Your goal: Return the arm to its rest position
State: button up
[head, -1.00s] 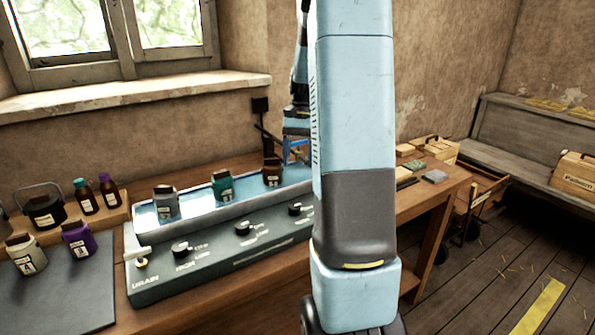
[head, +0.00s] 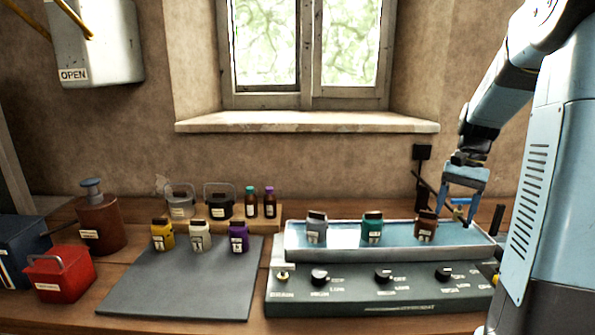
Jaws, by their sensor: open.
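My gripper (head: 459,205) shows at the right of the head view, at the end of my blue arm. Its fingers point down and are spread apart, with nothing seen between them. It hangs over the right end of the water-filled tray (head: 292,246), beside the brown jar (head: 426,226). The picture does not clearly show whether the fingertips touch the tray. My arm's column covers the area to the right of the tray.
A grey jar (head: 316,227) and a teal jar (head: 373,228) also stand in the tray, behind the knob panel (head: 350,305). Several jars stand on the dark mat (head: 180,290). A red box (head: 60,275) stands left. A window ledge (head: 305,122) juts out above.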

jog(key=s+a+r+n+t+h, duration=0.1)
jog(key=s+a+r+n+t, duration=0.2)
jog(key=s+a, duration=0.5)
jog(key=s+a+r+n+t+h, duration=0.1)
jog(key=s+a+r+n+t, duration=0.3)
jog(key=s+a, duration=0.4)
jog(key=s+n, duration=0.1)
jog(key=s, duration=0.1)
jog(key=shift+s+a+t, duration=0.15)
jog(key=shift+s+t, duration=0.2)
jog(key=shift+t, duration=0.05)
dwell(1.2)
